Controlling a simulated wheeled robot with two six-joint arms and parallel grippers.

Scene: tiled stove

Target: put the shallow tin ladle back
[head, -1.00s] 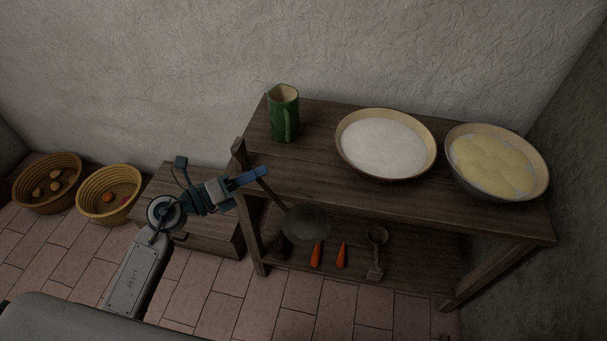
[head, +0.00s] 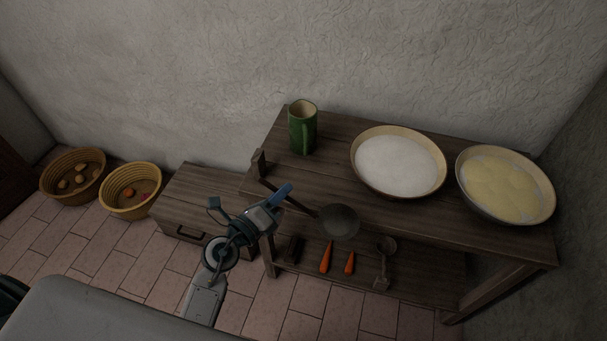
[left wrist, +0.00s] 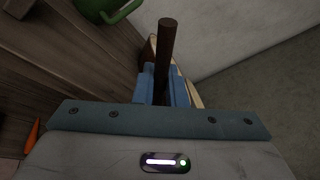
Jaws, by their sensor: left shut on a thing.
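The shallow tin ladle has a round grey bowl (head: 338,222) and a dark wooden handle, which also shows in the left wrist view (left wrist: 167,45). My left gripper (head: 282,195) is shut on the handle. The ladle is held tilted, its bowl at the right, in front of the bench's front edge in the head view. In the left wrist view the handle stands up between the blue fingers (left wrist: 161,88). I cannot tell how far the bowl is from the bench. My right gripper is out of view.
The wooden bench (head: 325,165) bears a green jug (head: 302,130), a white-filled bowl (head: 398,166) and a yellow-filled bowl (head: 505,188). Its lower shelf holds two carrots (head: 326,257) and a metal scoop (head: 382,262). A chest (head: 195,205) and two baskets (head: 130,205) stand left.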

